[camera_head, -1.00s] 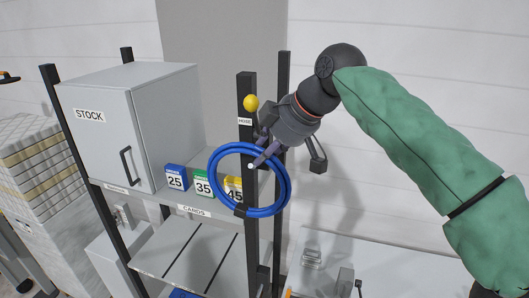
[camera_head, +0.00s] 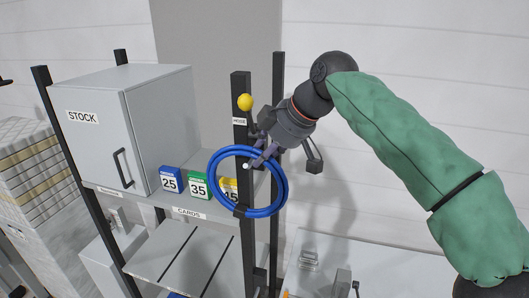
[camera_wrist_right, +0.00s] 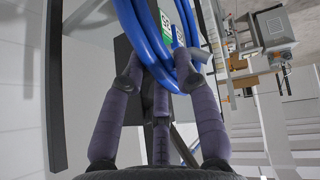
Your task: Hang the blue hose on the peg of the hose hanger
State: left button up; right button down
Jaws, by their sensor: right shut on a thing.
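The blue hose (camera_head: 281,191) is a round coil with a dark band at its bottom, hanging upright in front of the dark rack post. My right gripper (camera_head: 262,158) is shut on the coil's upper right part, beside the post. The wrist view shows the blue hose (camera_wrist_right: 146,40) passing between the fingertips of my right gripper (camera_wrist_right: 160,78). On the post, a small white tip (camera_head: 246,166) shows inside the coil's outline, just below its upper strands. A HOSE label (camera_head: 239,121) and a yellow ball (camera_head: 245,102) are above. Whether the hose rests on a peg cannot be told.
The rack's shelf holds a grey STOCK cabinet (camera_head: 160,125) and blue, green and yellow number cards (camera_head: 198,186), the yellow one partly behind the coil. A second dark post (camera_head: 277,90) stands behind the gripper. A pale table (camera_head: 390,265) lies at lower right.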

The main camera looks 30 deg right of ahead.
dwell(0.3)
jog(key=c, duration=0.9)
grip_release()
jog(key=shift+o, duration=0.2)
jog(key=shift+s+r, duration=0.1)
jog(key=v, duration=1.2)
